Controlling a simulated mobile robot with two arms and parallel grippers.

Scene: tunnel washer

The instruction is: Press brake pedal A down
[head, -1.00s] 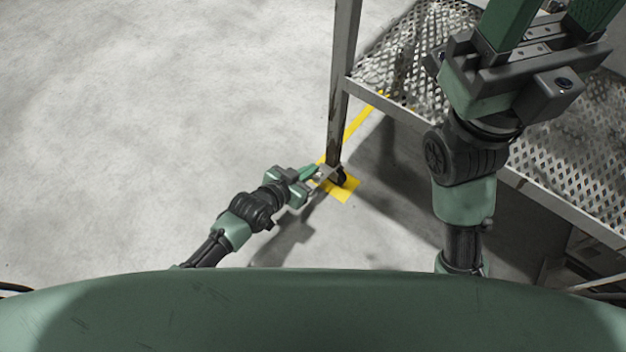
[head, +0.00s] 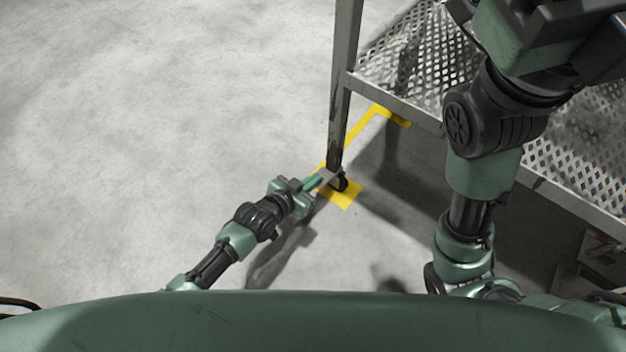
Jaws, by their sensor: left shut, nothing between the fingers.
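Brake pedal A seems to be the small pale metal plate (head: 331,175) at the foot of the platform's leg, above a dark caster wheel (head: 341,184). No letter is legible on it. My left gripper (head: 320,181) reaches in from the lower left and is shut and empty. Its fingertips overlap the pedal's left edge in the head view; I cannot tell whether they touch it. My right arm stands large at the right, with its gripper partly cut off by the top edge and its fingertips out of view.
A metal platform with a perforated deck (head: 408,57) fills the upper right, on an upright post (head: 343,90). A yellow floor marking (head: 346,197) lies under the caster and runs up along the floor (head: 150,130). The floor at left is clear.

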